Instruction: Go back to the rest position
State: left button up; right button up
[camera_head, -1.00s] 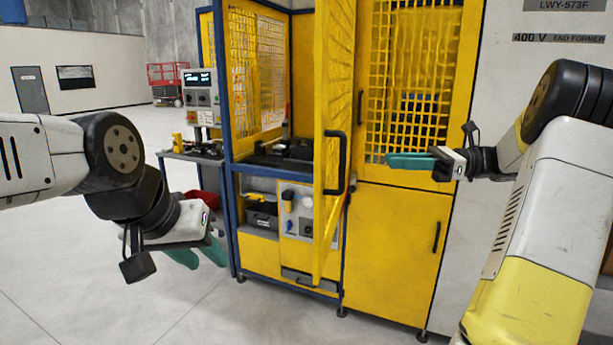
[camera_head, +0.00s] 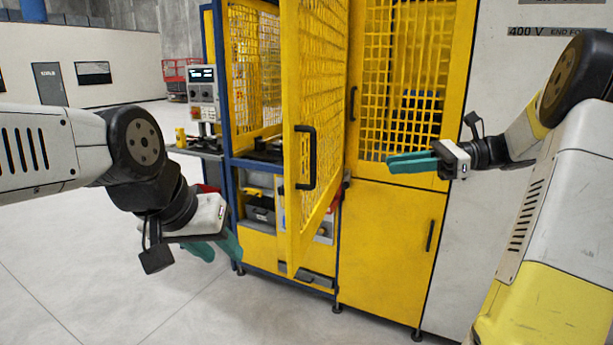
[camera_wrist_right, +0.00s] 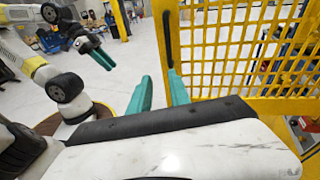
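My left gripper (camera_head: 217,247) hangs in free air at the left of the head view, teal fingers apart and empty, pointing down. It also shows in the right wrist view (camera_wrist_right: 100,57). My right gripper (camera_head: 395,163) is held level in front of the yellow cabinet's right side, teal fingers pointing left. In the right wrist view its fingers (camera_wrist_right: 160,92) are apart with nothing between them. The yellow mesh door (camera_head: 317,105), with a black handle (camera_head: 306,157), stands partly open between the two grippers. No gripper is on the handle.
The yellow machine cabinet (camera_head: 388,245) fills the middle. A control panel (camera_head: 203,90) and side table (camera_head: 195,150) stand left of it. In the right wrist view, yellow mesh (camera_wrist_right: 225,50) is close beside the right fingers. The floor at the left is clear.

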jog(key=s+a+f+n+g+h, duration=0.1)
jog(key=s+a+f+n+h, duration=0.1)
jog(key=s+a+n+h, duration=0.25)
jog(key=s+a+f+n+t+h, duration=0.1)
jog(key=s+f+n+t+h, duration=0.2)
jog(key=s+n, duration=0.4)
jog(key=s+f+n+t+h, duration=0.2)
jog(key=s+f+n+h, duration=0.1)
jog(key=s+n+h, duration=0.3)
jog(key=shift+s+a+n+t, duration=0.4)
jog(key=shift+s+n, duration=0.25)
jog(key=shift+s, duration=0.3)
